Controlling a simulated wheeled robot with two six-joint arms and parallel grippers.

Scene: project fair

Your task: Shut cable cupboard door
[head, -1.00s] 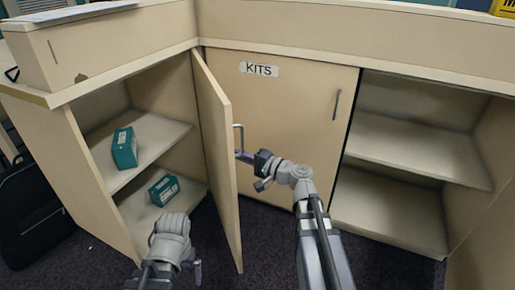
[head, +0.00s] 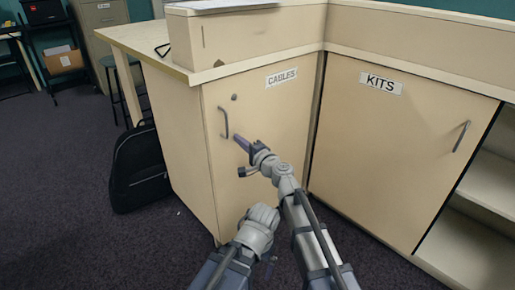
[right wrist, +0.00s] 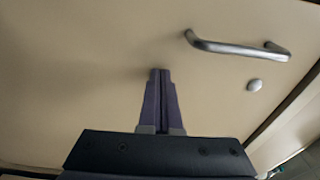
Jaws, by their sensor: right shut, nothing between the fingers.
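The cable cupboard door (head: 270,120), labelled CABLES, is flush with its cabinet front in the head view and looks shut. Its metal handle (head: 225,123) is near the door's left edge, with a small round lock above it. My right gripper (head: 238,139) is shut and empty, its tips at the door just right of the handle. In the right wrist view, the shut fingers (right wrist: 159,75) point at the door's face, with the handle (right wrist: 238,47) to their upper right. Whether the tips touch the door is unclear. My left arm (head: 258,228) is low in front of the door; its fingers are not clearly visible.
The KITS door (head: 390,140) is closed, right of the cables door. An open shelf bay (head: 485,210) is at the far right. A black backpack (head: 138,168) stands on the floor left of the cabinet. A stool (head: 122,85) is behind it.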

